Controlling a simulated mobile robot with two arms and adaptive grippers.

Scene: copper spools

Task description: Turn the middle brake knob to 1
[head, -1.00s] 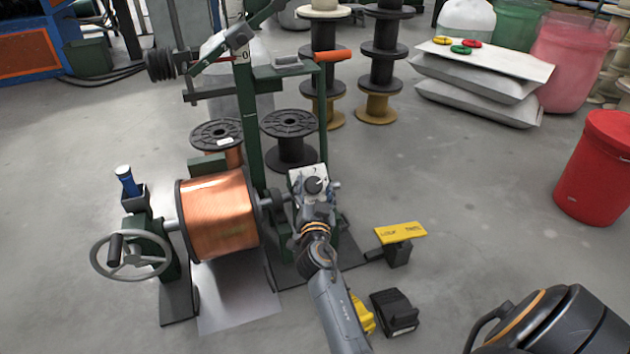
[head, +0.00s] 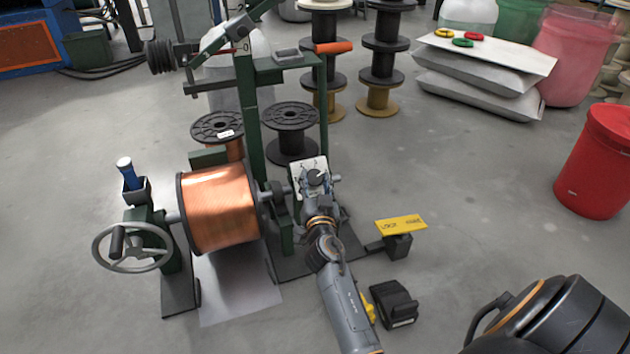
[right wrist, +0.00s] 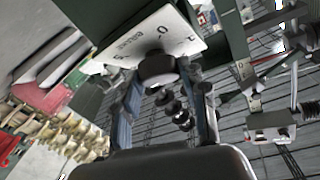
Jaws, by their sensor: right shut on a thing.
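The brake plate (head: 301,168) is a pale panel on the green spool stand, right of the copper spool (head: 219,208). In the right wrist view the plate (right wrist: 172,42) shows the word BRAKE, a 0 and other marks. The dark round brake knob (right wrist: 158,68) stands out from it. My right gripper (head: 316,184) reaches the plate from below. In the right wrist view its two fingers (right wrist: 162,86) are on either side of the knob, shut on it. The pointer setting cannot be read. My left gripper is not in view.
A handwheel (head: 132,248) stands left of the copper spool. A yellow sign (head: 401,225) on a dark pedestal and a black pedal-like block (head: 394,303) are right of my right arm. Black spools (head: 291,130) stand behind.

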